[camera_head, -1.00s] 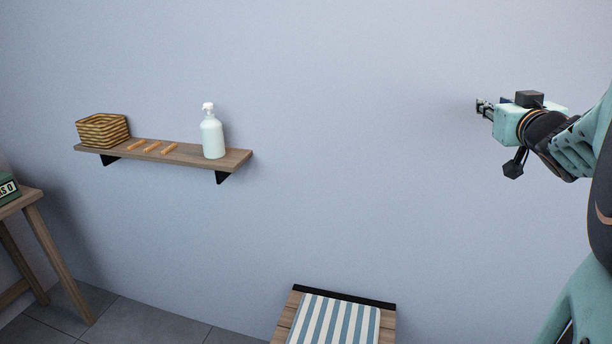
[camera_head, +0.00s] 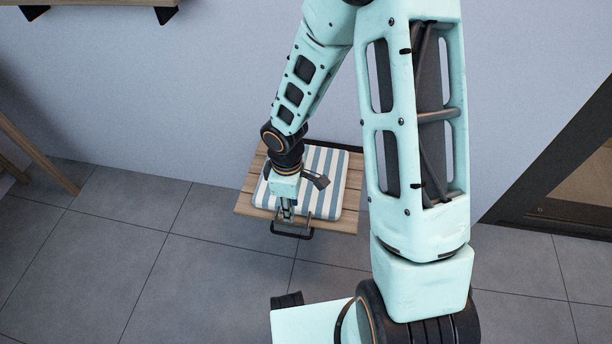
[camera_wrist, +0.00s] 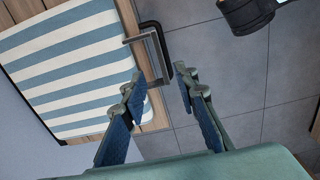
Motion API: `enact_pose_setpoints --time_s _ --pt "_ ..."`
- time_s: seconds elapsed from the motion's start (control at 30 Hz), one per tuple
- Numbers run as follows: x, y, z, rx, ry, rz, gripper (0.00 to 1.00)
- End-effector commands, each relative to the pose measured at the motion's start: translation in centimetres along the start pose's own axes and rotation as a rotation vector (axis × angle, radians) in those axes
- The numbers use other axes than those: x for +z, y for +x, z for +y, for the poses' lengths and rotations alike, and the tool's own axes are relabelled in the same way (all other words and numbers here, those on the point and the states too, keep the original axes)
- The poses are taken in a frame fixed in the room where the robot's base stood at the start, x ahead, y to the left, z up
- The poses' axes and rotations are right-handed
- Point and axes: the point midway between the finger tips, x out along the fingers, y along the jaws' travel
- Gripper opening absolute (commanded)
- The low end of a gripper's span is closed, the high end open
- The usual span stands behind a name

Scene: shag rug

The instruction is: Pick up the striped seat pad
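The striped seat pad (camera_head: 326,180), white and blue-grey, lies flat on a slatted wooden seat (camera_head: 243,207) against the wall. In the wrist view the pad (camera_wrist: 72,65) fills the upper left. My gripper (camera_head: 287,214) points down over the seat's front edge, in front of the pad. In the wrist view my gripper (camera_wrist: 160,74) is open, with nothing between its fingers; the left finger overlaps the pad's near edge in the picture. Whether it touches cannot be told. My arm hides part of the pad in the head view.
A dark bar-like handle (camera_head: 292,231) is at the seat's front edge, close to my fingers; it also shows in the wrist view (camera_wrist: 153,55). Grey floor tiles (camera_head: 150,260) are clear to the left. A dark-framed door (camera_head: 575,190) is at right.

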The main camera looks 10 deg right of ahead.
Motion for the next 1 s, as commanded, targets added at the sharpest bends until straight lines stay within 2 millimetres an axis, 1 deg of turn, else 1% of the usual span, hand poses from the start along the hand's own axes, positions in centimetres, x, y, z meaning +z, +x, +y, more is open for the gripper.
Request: enact_pose_setpoints --time_s 0.07,0.3,0.53,0.7,0.8,0.87,1.0 --pt "-0.1 1.0 -0.3 -0.008 -0.009 -0.003 0.28" --pt "-0.1 4.8 -0.2 -0.005 -0.008 -0.002 0.28" --pt "-0.2 6.5 -0.1 -0.002 -0.005 0.0 0.28" --pt "-0.5 9.2 -0.1 -0.004 -0.006 -0.002 0.28" --pt "-0.4 10.5 -0.1 -0.004 -0.007 -0.002 0.28" --pt "-0.4 10.8 -0.1 -0.003 -0.007 -0.001 0.28" --pt "-0.5 10.6 0.0 -0.001 -0.005 0.0 0.28"
